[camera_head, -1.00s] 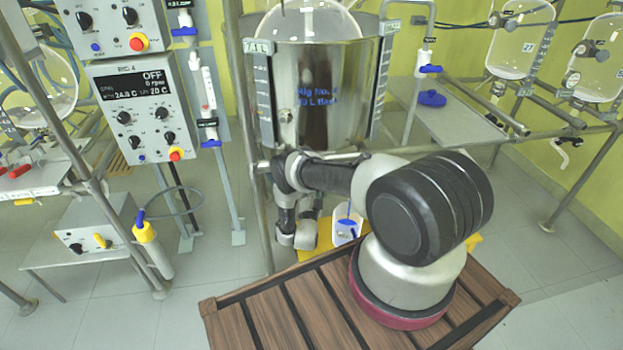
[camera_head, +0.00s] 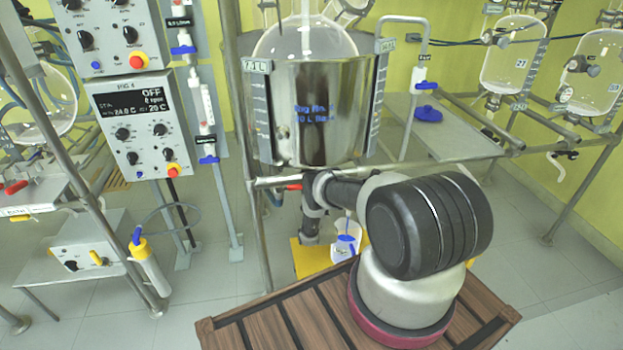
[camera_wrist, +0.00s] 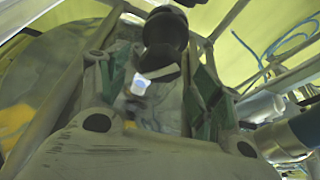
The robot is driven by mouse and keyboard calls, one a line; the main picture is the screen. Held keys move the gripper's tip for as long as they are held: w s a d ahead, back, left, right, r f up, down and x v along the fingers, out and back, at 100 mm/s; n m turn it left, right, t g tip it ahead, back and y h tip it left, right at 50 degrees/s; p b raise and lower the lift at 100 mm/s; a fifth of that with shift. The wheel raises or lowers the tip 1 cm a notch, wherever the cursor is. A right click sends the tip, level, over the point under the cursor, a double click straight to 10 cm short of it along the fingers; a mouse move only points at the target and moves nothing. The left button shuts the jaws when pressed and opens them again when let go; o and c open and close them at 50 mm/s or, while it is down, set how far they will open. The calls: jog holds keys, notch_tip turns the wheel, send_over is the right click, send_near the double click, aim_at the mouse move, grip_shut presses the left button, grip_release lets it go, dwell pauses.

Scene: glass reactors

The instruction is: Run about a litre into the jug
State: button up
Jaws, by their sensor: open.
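The jug (camera_head: 346,240) is whitish with a blue part and stands low beneath the large reactor, partly behind my arm, on a yellow platform (camera_head: 307,258). The reactor (camera_head: 318,140) has a shiny steel jacket with blue lettering and a clear glass top. A red handle (camera_head: 294,187) shows under it, just left of my arm. My gripper (camera_wrist: 155,85) is open in the wrist view, with a dark rounded part (camera_wrist: 165,35) at and beyond its fingers; I cannot tell whether they touch. In the head view, my fingers cannot be made out. The jug's fill level cannot be read.
A metal frame (camera_head: 450,163) surrounds the reactor. The control box (camera_head: 140,125) at left reads OFF. A yellow-topped cylinder (camera_head: 147,262) hangs at lower left. Glass vessels (camera_head: 513,60) stand at right. Floor is clear at lower right.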

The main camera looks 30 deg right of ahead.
jog(key=shift+x, duration=1.4)
jog(key=c, duration=1)
jog(key=shift+c, duration=0.2)
jog(key=shift+m, duration=0.5)
jog(key=m+h, duration=0.1)
jog(key=m, duration=0.2)
jog(key=m+g+h, duration=0.1)
jog(key=m+h, duration=0.1)
jog(key=m, duration=0.1)
jog(key=shift+m+g+h, duration=0.3)
jog(key=m+g+h, duration=0.1)
jog(key=m, duration=0.1)
jog(key=m+h, duration=0.1)
jog(key=m, duration=0.2)
jog(key=shift+m+g, duration=0.3)
jog(key=shift+g, duration=0.1)
jog(key=shift+m, duration=0.3)
